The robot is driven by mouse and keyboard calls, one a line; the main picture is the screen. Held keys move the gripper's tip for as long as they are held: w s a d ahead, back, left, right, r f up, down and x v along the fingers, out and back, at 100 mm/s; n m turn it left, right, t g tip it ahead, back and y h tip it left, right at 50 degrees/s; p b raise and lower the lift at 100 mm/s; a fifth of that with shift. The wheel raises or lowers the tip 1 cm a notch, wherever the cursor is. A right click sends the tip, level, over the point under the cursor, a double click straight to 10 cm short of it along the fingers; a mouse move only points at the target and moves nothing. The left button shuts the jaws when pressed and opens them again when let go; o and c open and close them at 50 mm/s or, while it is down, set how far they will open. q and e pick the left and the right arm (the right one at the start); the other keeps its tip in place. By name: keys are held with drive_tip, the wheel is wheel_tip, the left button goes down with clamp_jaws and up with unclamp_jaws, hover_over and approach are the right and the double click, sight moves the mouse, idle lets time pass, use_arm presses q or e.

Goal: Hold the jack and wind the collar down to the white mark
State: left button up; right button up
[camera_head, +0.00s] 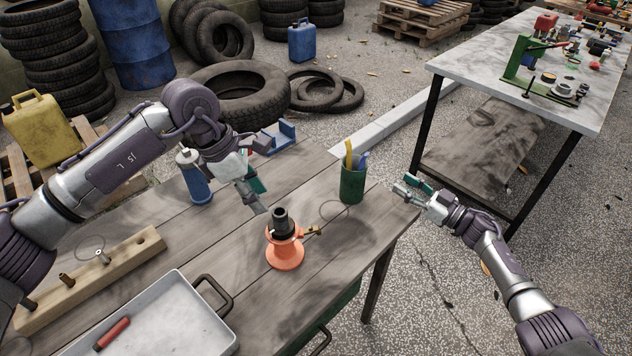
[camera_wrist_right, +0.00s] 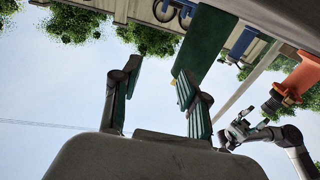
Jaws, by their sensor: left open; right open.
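The jack (camera_head: 285,253) stands upright on the wooden bench, with an orange flared body and a dark threaded screw (camera_head: 281,219) rising from its top. An orange collar (camera_head: 279,231) with a brass-coloured handle pointing right sits around the screw. I cannot make out the white mark. My left gripper (camera_head: 257,196) is open and empty, above and a little left of the screw. My right gripper (camera_head: 411,190) is open and empty off the bench's right edge, well right of the jack. The right wrist view shows its open fingers (camera_wrist_right: 158,95) and the jack (camera_wrist_right: 303,76) at the right, appearing inverted.
A green cup with pens (camera_head: 352,185) stands behind right of the jack. A blue bottle (camera_head: 194,178) and blue bracket (camera_head: 275,137) are at the back. A metal tray (camera_head: 165,325) and a wooden block with pegs (camera_head: 90,277) lie front left. The bench is clear around the jack.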

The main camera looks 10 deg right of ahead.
drive_tip(key=s+a+r+n+g+y, duration=0.1)
drive_tip(key=a+r+n+g+y, duration=0.15)
drive_tip(key=a+n+g, duration=0.45)
drive_tip(key=n+g+h, duration=0.2)
drive_tip(key=g+h, duration=0.6)
drive_tip(key=h, duration=0.6)
approach(316, 227)
drive_tip(key=f, duration=1)
drive_tip(key=shift+s+a+f, duration=0.15)
drive_tip(key=shift+s+f, duration=0.05)
drive_tip(key=shift+f, duration=0.05)
drive_tip(key=shift+c, duration=0.4)
clamp_jaws()
